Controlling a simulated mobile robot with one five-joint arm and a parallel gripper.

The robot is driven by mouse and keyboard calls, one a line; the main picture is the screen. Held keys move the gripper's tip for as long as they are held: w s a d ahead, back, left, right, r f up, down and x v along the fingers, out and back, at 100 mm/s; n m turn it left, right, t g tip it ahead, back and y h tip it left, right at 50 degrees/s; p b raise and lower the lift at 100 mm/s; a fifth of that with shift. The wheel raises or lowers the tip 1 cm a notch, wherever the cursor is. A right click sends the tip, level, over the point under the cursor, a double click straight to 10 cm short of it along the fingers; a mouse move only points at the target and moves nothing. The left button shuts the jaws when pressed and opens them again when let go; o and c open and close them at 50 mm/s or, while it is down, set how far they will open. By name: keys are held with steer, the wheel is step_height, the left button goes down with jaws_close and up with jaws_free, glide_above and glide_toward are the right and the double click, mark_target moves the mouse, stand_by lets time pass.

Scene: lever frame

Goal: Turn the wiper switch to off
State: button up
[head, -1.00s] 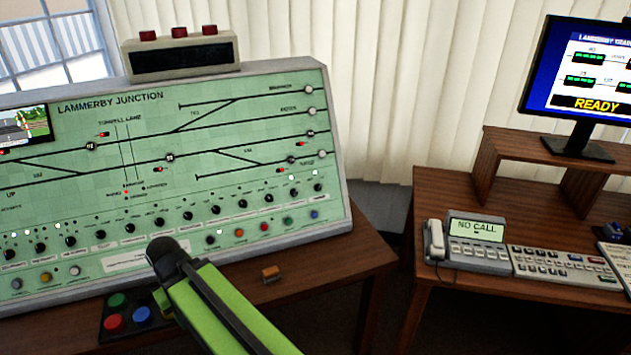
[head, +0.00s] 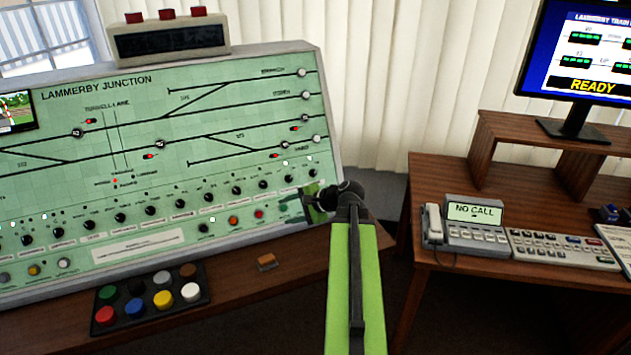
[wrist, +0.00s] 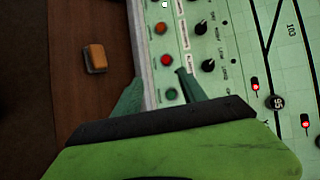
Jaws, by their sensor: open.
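The green control panel (head: 165,130) bears a row of black rotary knobs, but their labels are too small to tell which is the wiper switch. The right-hand knobs (head: 288,178) sit just above and left of my gripper (head: 312,203), which is in front of the panel's lower right corner. In the wrist view a black knob (wrist: 208,65) with small lettering lies just beyond the right fingertip. My gripper (wrist: 160,85) is open and empty there, its fingers either side of a green button (wrist: 172,94). Contact with the panel cannot be told.
Coloured push buttons (head: 233,220) line the panel's lower edge. An orange-brown block (head: 266,262) lies on the desk, beside a black box of coloured buttons (head: 150,306). A second desk with a phone (head: 470,225) and a monitor (head: 580,55) stands right, across a gap.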

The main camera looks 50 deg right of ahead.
mark_target(315, 173)
steer(key=s+d+r+m+t+h, duration=0.25)
steer(key=s+d+m, duration=0.2)
steer(key=d, duration=0.45)
steer(key=s+d+r+m+t+h, duration=0.2)
steer(key=s+d+r+m, duration=0.3)
steer(key=d, duration=0.4)
steer(key=shift+n, duration=0.65)
steer(key=b+x, duration=0.1)
steer(key=x, duration=0.4)
steer(key=f+b+x, duration=0.1)
steer(key=b+x, duration=0.1)
steer(key=x, duration=0.3)
steer(key=f+b+x, duration=0.1)
steer(key=b+x, duration=0.1)
steer(key=x, duration=0.3)
steer(key=shift+s+a+f, duration=0.1)
steer(key=shift+a+f, duration=0.05)
steer(key=shift+f, duration=0.15)
steer(key=shift+w+f, duration=0.1)
steer(key=shift+w, duration=0.6)
